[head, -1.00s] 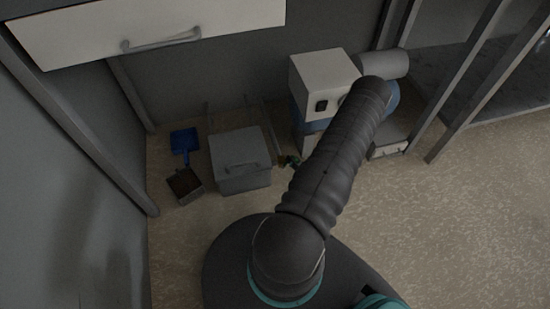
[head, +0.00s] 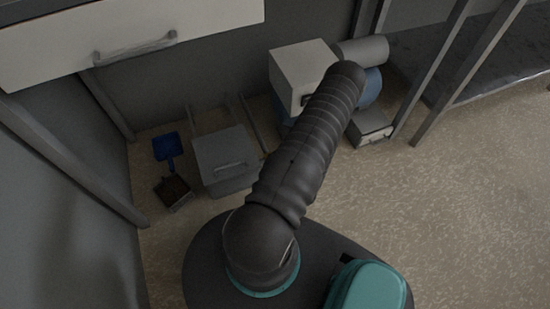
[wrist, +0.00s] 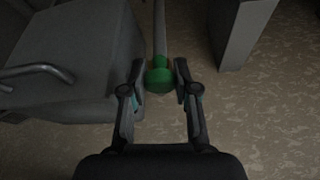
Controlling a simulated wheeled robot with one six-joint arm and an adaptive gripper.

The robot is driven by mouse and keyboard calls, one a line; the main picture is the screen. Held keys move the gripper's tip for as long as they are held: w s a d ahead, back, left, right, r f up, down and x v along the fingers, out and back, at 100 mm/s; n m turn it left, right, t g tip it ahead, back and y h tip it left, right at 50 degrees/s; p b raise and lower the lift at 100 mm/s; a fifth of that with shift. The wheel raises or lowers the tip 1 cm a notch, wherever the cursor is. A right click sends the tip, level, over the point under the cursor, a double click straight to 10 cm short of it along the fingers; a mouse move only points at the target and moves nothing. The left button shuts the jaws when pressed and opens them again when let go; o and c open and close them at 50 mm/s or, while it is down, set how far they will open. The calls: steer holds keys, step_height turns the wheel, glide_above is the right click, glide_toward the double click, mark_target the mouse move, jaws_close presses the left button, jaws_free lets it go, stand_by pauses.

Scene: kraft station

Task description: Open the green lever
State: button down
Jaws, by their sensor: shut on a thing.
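The green lever (wrist: 160,75) shows in the wrist view as a rounded green end on a grey pipe (wrist: 159,30). The pipe runs up toward the top of the picture. My gripper (wrist: 160,78) is shut on the green lever, with one finger on each side of it. In the head view my arm hides the lever and the gripper.
A grey box with a handle (head: 226,155) stands left of the arm; it also fills the upper left of the wrist view (wrist: 85,55). A white box-shaped unit (head: 297,75) stands behind the arm. A blue dustpan (head: 167,148) lies left. Open floor (head: 470,200) lies right.

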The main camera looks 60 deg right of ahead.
steer(key=shift+a, duration=0.15)
steer(key=c, duration=0.9)
jaws_free()
steer(key=shift+o, duration=0.2)
steer(key=v, duration=1.2)
